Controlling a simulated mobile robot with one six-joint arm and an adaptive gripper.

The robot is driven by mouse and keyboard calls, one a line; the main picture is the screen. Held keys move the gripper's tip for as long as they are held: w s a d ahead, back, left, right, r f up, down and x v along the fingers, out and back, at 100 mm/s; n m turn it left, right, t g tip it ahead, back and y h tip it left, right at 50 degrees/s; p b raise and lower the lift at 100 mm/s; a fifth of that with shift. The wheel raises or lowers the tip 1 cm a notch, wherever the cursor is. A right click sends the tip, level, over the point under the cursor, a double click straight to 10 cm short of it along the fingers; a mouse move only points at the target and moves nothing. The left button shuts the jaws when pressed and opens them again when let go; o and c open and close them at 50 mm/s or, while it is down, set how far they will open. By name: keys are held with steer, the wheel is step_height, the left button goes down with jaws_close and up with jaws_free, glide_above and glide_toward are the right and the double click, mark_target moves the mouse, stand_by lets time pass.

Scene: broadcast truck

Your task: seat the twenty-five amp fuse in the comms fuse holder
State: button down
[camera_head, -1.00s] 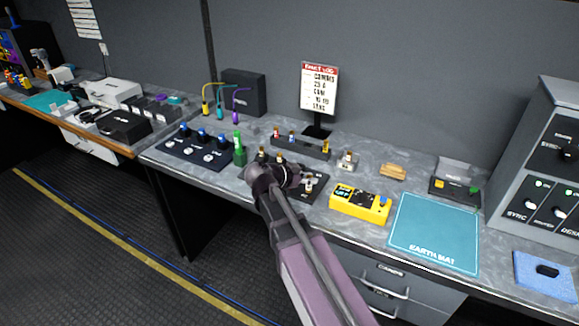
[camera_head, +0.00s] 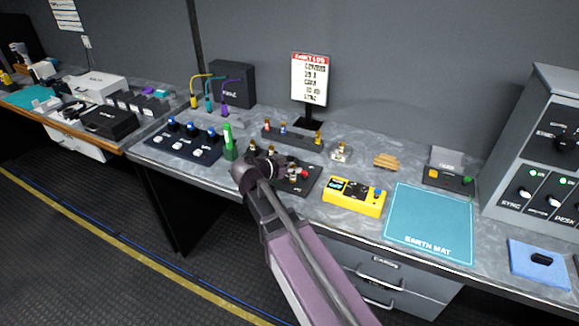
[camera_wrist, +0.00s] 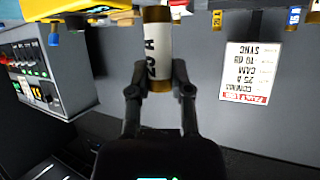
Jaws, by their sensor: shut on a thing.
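My gripper (camera_wrist: 160,85) is shut on a fuse (camera_wrist: 158,45) with a white body, brass ends and a printed label that reads 25 A. The wrist picture is upside down. In the head view the gripper (camera_head: 279,170) is over the dark fuse holder block (camera_head: 312,181) near the bench front, and my arm hides part of both. A red part shows on that block beside the gripper. I cannot tell whether the fuse touches the holder, nor read which position is comms. The fault log sign (camera_head: 309,80) stands behind and mentions 25 A.
A fuse rack (camera_head: 296,141) with several coloured fuses stands behind the block. A yellow meter (camera_head: 354,196) lies to the right, then the teal earth mat (camera_head: 430,222). A green post (camera_head: 229,142) and a switch panel (camera_head: 182,146) stand close on the left.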

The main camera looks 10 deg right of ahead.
steer(key=a+n+t, duration=0.1)
steer(key=a+n+y, duration=0.1)
steer(key=a, duration=0.1)
steer(key=a+t, duration=0.1)
steer(key=shift+s+a+f+n+t+y, duration=0.1)
steer(key=shift+s+a+n+t+y, duration=0.1)
steer(key=shift+s+n+t+y, duration=0.15)
steer(key=shift+w, duration=0.1)
steer(key=w+d, duration=0.2)
steer(key=w, duration=0.2)
steer(key=w+d+f+b, duration=0.1)
steer(key=w+d, duration=0.1)
steer(key=w, duration=0.3)
steer(key=w+d, duration=0.2)
steer(key=w, duration=0.2)
steer(key=shift+w+f+b, duration=0.15)
steer(key=shift+f+b, duration=0.05)
steer(key=shift+b, duration=0.1)
steer(key=shift+w+d, duration=0.1)
steer(key=shift+w+d, duration=0.1)
steer(key=shift+w, duration=0.15)
steer(key=shift+w+d+f+b, duration=0.1)
steer(key=shift+w+f+b, duration=0.05)
steer(key=shift+f+b, duration=0.35)
steer(key=shift+w+d+f+b, duration=0.1)
steer(key=shift+w+f+b, duration=0.05)
steer(key=shift+f+b, duration=0.35)
steer(key=shift+a+f+b, duration=0.1)
steer(key=shift+f+b, duration=0.75)
steer(key=shift+f, duration=0.15)
